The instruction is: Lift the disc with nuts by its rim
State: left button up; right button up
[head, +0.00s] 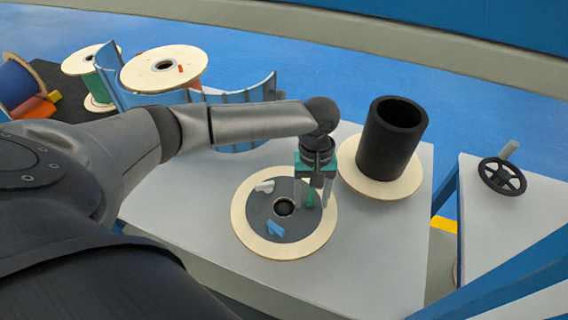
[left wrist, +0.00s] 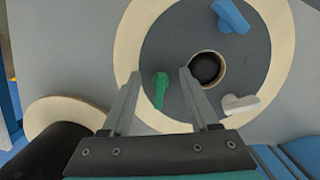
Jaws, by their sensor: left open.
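The disc with nuts (head: 240,222) lies flat on the white table, a pale wooden rim around a dark grey plate with a centre hole. A white nut (head: 264,186), a blue nut (head: 274,228) and a green nut (head: 310,198) sit on the plate. My left gripper (head: 316,200) points down over the plate's right part. In the left wrist view my left gripper (left wrist: 158,73) is open, with the green nut (left wrist: 160,90) seen between its fingers. The disc's rim (left wrist: 126,45) shows beyond the left finger. I cannot tell the exact height. My right gripper is not in view.
A black cylinder (head: 390,145) stands on another wooden disc (head: 352,178) just right of the gripper. A curved blue panel (head: 240,140) and cable spools (head: 165,66) are behind my arm. A handwheel (head: 502,177) sits on the right table.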

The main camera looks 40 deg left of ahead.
pick_arm(q)
grip_shut()
dwell(0.5)
dwell(0.9)
